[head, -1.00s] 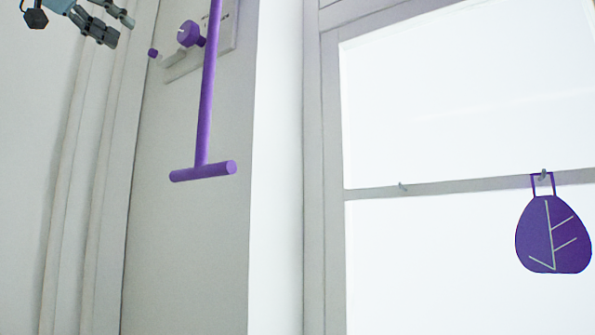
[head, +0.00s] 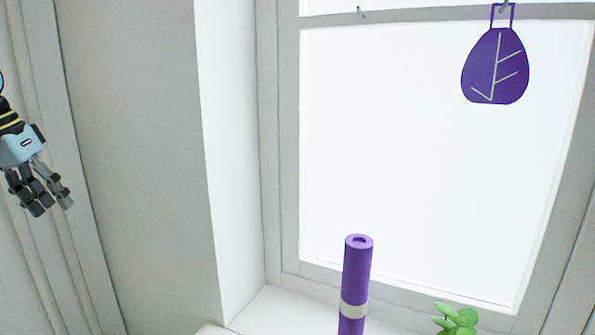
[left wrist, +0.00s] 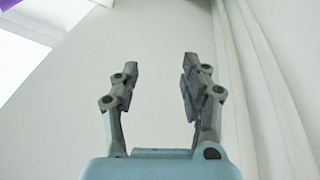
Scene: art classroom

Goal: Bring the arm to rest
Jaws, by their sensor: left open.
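My left gripper (head: 45,190) hangs at the left edge of the head view, pointing down in front of the grey wall and touching nothing I can see. In the left wrist view its two fingers (left wrist: 158,85) stand apart with nothing between them. My right gripper is in neither view.
A purple leaf-marked hanging (head: 495,68) hangs from a hook on the window bar at the upper right. A purple roll with a pale band (head: 357,275) stands upright before the window. A green plant (head: 456,320) is beside it. The wall area near my gripper is clear.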

